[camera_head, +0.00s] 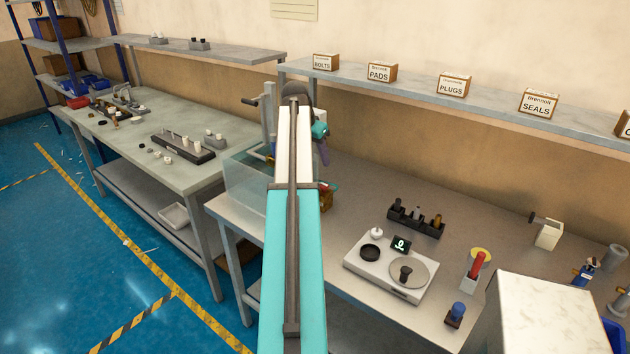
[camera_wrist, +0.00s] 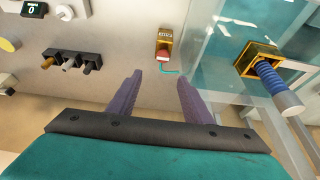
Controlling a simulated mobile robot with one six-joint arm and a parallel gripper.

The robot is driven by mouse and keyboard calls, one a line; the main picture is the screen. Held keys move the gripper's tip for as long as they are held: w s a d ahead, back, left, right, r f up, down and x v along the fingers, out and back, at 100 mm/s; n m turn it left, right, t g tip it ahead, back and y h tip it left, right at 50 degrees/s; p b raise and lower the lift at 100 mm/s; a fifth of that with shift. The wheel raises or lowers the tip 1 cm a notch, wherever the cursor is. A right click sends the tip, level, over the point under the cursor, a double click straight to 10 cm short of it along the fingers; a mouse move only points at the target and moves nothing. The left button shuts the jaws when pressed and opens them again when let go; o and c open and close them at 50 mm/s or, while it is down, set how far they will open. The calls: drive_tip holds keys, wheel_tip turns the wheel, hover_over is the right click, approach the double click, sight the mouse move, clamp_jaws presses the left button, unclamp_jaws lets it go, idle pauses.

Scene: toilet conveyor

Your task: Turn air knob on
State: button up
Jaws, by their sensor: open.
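A small wooden-brown block with a red part and a pale label (camera_wrist: 164,44) is at the top middle of the wrist view, with a thin teal tube beside it. It looks like the air control, but I cannot read the label or tell the knob's setting. The block also shows partly behind my arm in the head view (camera_head: 327,201). My gripper (camera_wrist: 158,85) is open and empty, its purple fingers apart. The block lies ahead of the gap between them, not touched. In the head view, my arm hides most of the gripper (camera_head: 323,152).
A clear tank (camera_wrist: 225,50) stands right of the block in the wrist view, with a blue ribbed cylinder (camera_wrist: 270,76) in a yellow bracket (camera_wrist: 255,58). A black rack (camera_wrist: 72,61) stands to the left. A white scale (camera_head: 390,268) is on the bench.

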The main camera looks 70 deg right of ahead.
drive_tip(key=p, duration=0.4)
approach(325, 184)
drive_tip(key=shift+x, duration=4.05)
drive_tip(key=shift+c, duration=0.4)
drive_tip(key=c, duration=0.9)
drive_tip(key=shift+d, duration=0.1)
drive_tip(key=shift+f, duration=0.1)
